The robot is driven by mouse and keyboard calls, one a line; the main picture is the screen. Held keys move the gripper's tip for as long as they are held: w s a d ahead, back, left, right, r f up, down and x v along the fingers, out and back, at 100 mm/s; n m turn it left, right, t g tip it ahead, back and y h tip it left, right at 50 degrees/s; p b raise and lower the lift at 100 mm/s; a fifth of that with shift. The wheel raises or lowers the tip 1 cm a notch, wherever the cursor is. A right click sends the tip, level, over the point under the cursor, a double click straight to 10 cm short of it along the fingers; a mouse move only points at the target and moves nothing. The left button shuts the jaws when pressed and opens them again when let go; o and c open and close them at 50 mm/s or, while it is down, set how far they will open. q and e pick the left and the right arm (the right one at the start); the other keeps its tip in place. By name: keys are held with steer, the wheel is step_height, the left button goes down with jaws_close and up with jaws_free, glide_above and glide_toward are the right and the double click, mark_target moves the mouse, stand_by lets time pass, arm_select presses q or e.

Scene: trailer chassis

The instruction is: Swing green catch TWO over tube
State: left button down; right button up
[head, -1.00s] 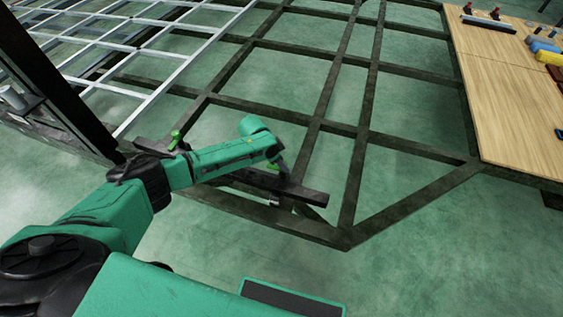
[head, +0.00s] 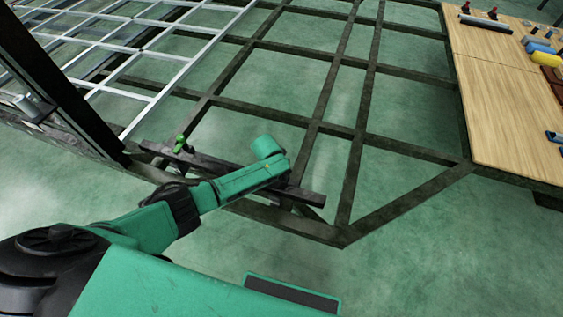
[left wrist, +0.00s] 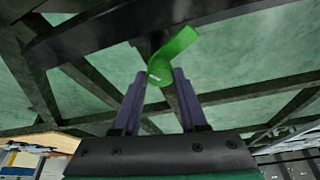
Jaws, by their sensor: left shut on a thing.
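A green catch (left wrist: 175,50) shows in the left wrist view, on a dark bar of the frame. My left gripper (left wrist: 160,74) is shut on this catch, with its lower end between the fingers. In the head view my left wrist hides this catch and the fingers. Another green catch (head: 180,143) stands upright at the left end of the dark tube (head: 228,168). The numbers on the catches cannot be read. My right gripper is not in view.
The dark chassis frame (head: 318,125) spreads across the middle, with a pale metal grid (head: 130,65) at the back left. A dark post (head: 65,85) stands at the left. A wooden table (head: 505,105) with several tools is at the right. The floor at the front right is clear.

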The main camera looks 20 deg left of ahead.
arm_select(q)
steer(key=n, duration=0.1)
steer(key=n+y, duration=0.1)
steer(key=n, duration=0.1)
steer(key=shift+s+d, duration=0.1)
steer(key=shift+d, duration=0.1)
steer(key=n+y, duration=0.1)
steer(key=n, duration=0.1)
steer(key=shift+d+f+n, duration=0.1)
steer(key=shift+n, duration=0.2)
steer(key=n+y+b, duration=0.1)
steer(key=n, duration=0.2)
steer(key=shift+n+g+y+b, duration=0.3)
steer(key=shift+n+y+b, duration=0.3)
steer(key=shift+n+b, duration=0.6)
steer(key=shift+w+n, duration=0.2)
steer(key=shift+n, duration=0.2)
steer(key=shift+c, duration=2.2)
jaws_free()
